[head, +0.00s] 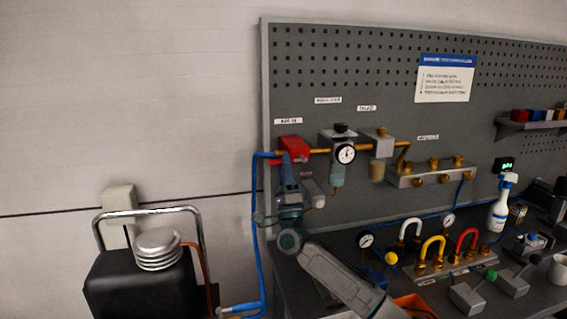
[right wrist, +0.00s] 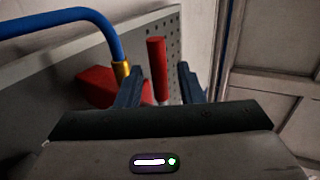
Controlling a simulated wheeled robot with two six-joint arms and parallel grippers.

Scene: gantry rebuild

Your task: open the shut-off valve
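The shut-off valve (head: 294,149) is a red block at the left end of the brass pipe line on the pegboard. Its red body (right wrist: 97,88) also shows in the right wrist view, partly hidden by a finger. Its red lever handle (right wrist: 157,62) stands upright in that picture, between my right gripper's fingers. My right gripper (head: 287,160) is at the valve from below in the head view. In the right wrist view the fingers (right wrist: 160,80) are apart, with a gap visible on each side of the handle. My left gripper is not in view.
A blue hose (head: 256,215) runs up to the valve's left side. A regulator with a gauge (head: 345,153) sits right of it. A black compressor (head: 140,280) stands at lower left. The bench at right holds gauges, coloured hose loops and a spray bottle (head: 499,208).

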